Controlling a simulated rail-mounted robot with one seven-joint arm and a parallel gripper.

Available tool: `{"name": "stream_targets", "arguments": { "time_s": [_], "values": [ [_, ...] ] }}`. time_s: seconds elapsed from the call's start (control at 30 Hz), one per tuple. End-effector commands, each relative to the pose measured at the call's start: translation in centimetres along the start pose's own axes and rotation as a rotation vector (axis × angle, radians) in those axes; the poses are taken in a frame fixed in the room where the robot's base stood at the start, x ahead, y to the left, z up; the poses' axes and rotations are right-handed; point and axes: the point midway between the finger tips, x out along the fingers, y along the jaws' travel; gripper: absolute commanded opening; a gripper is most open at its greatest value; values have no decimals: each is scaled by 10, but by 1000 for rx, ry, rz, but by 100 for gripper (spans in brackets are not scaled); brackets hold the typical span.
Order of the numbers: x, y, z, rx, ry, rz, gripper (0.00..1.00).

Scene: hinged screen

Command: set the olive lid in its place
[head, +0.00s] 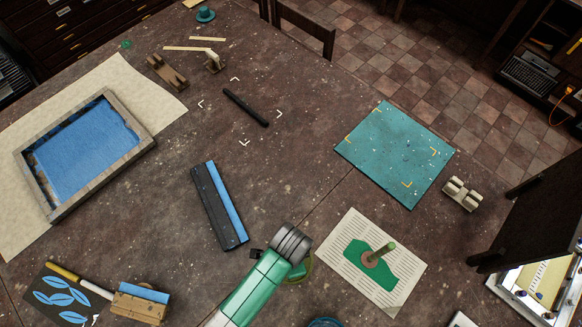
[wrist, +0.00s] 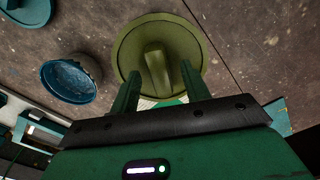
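The olive lid (wrist: 183,42) is a round disc with a raised bar handle (wrist: 156,68) in the wrist view. In the head view only an olive-green edge (head: 306,272) shows beside my arm, which hides the rest. My gripper (wrist: 158,78) has its two green fingers spread apart, one toward each side of the handle, with gaps visible. I cannot tell how far the fingertips are above the lid. An open round teal pot (wrist: 70,79) with a blue inside stands left of the lid; its rim shows at the bottom of the head view (head: 325,322).
A black-and-blue bar (head: 219,205) lies to the left. A teal mat (head: 395,153) is farther back. A dark hinged panel (head: 535,210) stands at the right. The table middle is mostly clear.

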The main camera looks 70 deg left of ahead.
Motion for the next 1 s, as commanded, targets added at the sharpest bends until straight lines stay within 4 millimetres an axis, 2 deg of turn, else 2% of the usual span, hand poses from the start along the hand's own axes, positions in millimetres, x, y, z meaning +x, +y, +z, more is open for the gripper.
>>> {"name": "stream_targets", "arguments": {
  "time_s": [0.17, 0.23, 0.5, 1.0],
  "values": [
    [0, 0, 0, 0, 0, 0, 48],
    [0, 0, 0, 0, 0, 0, 61],
    [-2, 0, 0, 0, 0, 0, 61],
    [-59, 0, 0, 0, 2, -1, 61]
  ]
}}
